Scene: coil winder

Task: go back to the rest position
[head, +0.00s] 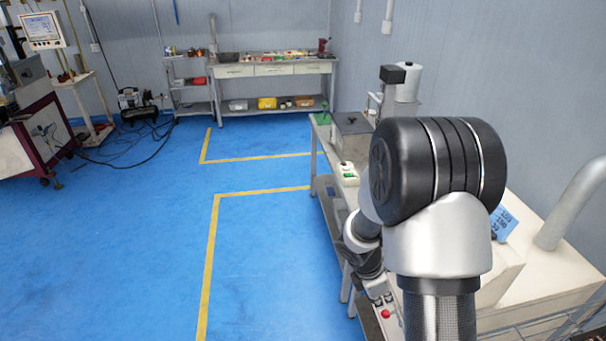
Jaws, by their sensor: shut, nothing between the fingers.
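My arm rises in the right foreground of the head view, with a large black joint and a light grey link. Smaller grey and black parts of my arm show just left of and below that joint, over the workbench (322,134) side. I cannot make out my gripper's fingers in this view. The big joint and link hide much of what lies behind them.
Behind my arm, the workbench carries a grey box (352,124) and a white spool (407,82). A control panel with a red button (385,313) sits low beside my arm. A drawer bench (274,70) stands at the back. Blue floor (130,240) is clear at left.

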